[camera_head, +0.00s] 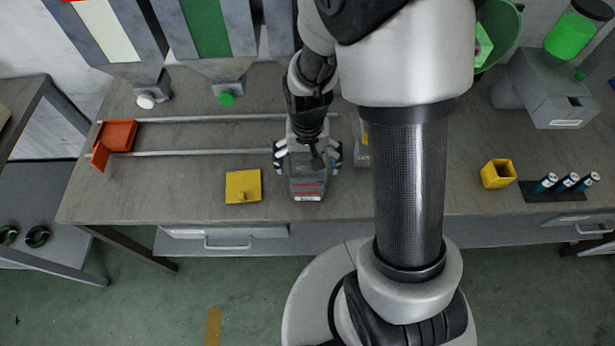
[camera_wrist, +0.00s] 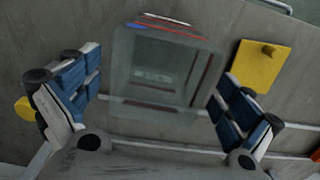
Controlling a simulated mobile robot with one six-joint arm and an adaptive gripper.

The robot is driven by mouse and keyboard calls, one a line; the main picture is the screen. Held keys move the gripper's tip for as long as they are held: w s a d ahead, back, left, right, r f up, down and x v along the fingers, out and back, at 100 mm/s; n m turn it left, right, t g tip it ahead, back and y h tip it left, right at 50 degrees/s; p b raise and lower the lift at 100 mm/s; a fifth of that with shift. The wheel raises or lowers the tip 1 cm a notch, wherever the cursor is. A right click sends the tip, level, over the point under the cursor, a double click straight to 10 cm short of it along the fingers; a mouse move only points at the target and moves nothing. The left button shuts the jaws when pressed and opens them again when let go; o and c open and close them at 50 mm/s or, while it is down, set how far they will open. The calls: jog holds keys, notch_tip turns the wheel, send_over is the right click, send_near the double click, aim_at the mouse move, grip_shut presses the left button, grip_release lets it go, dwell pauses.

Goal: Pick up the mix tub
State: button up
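The mix tub appears to be the clear grey tub (camera_head: 307,188) with red and blue stripes on its front. It stands on the workbench near the front edge, and fills the middle of the wrist view (camera_wrist: 155,75). My gripper (camera_head: 307,156) is above and behind it, with its fingers spread to either side. In the wrist view, my gripper (camera_wrist: 158,88) has blue pads left and right of the tub. A gap shows on the left; the right pads are close to the tub's edge, and I cannot tell whether they touch.
A yellow square plate with a knob (camera_head: 243,187) lies left of the tub. An orange tray (camera_head: 119,136) sits by two rails at the far left. A yellow cup (camera_head: 497,174) and several blue cylinders (camera_head: 567,183) stand at the right. Bare bench (camera_head: 190,185) lies left of the plate.

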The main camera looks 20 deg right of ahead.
jog(key=c, duration=1.3)
